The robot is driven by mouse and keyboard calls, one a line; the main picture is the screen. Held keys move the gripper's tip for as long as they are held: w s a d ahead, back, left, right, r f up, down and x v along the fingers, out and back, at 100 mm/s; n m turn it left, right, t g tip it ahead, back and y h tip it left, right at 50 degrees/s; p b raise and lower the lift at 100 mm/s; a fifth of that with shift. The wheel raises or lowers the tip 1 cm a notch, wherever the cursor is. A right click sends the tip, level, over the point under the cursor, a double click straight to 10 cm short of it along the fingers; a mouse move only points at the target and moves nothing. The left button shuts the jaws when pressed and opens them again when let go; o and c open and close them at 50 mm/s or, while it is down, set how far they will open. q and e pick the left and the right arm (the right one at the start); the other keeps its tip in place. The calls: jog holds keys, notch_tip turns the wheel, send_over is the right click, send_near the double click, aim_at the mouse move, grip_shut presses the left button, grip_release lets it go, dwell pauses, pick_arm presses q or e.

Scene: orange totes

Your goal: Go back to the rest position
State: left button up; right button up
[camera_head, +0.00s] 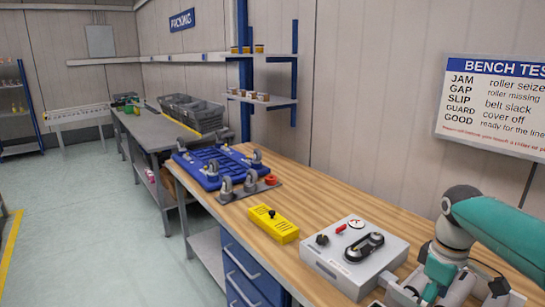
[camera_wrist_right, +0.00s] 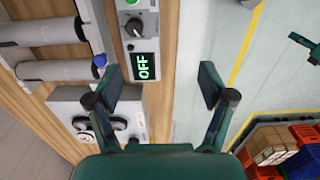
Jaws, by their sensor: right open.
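My right gripper (camera_wrist_right: 160,78) is open and empty in the right wrist view, its two dark green fingers spread wide. It is over the bench's edge, with the bench on one side and the floor on the other. In the head view my teal right arm comes in at the lower right, over the bench's near end; its fingertips are not clear there. A dark green part at the right edge of the wrist view looks like a piece of my left gripper (camera_wrist_right: 305,46), cut off by the frame. The left arm does not show in the head view.
The wooden bench (camera_head: 325,200) holds a grey tester box (camera_head: 330,262), a yellow box (camera_head: 273,223) and a blue tray (camera_head: 205,172) with casters nearby. The wrist view shows rollers (camera_wrist_right: 40,70), a panel reading OFF (camera_wrist_right: 144,66) and crates (camera_wrist_right: 307,133). Open floor lies left.

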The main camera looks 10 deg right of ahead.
jog(key=w+a+f+m+y, duration=0.1)
jog(key=a+f, duration=0.6)
jog(key=f, duration=0.4)
jog(key=w+a+f+m+y, duration=0.1)
jog(key=a+f, duration=0.6)
jog(key=f, duration=0.5)
jog(key=s+a+f+m+y, duration=0.1)
jog(key=s+a+f+m, duration=0.2)
jog(key=s+a+f, duration=0.3)
jog(key=s+a+f+m+y, duration=0.1)
jog(key=s+a+f+m, duration=0.1)
jog(key=s+a+f, duration=0.5)
jog(key=s+f, duration=0.2)
jog(key=s, duration=0.3)
jog(key=shift+a+m+t, duration=0.25)
jog(key=shift+m+t, duration=0.05)
jog(key=shift+m, duration=0.1)
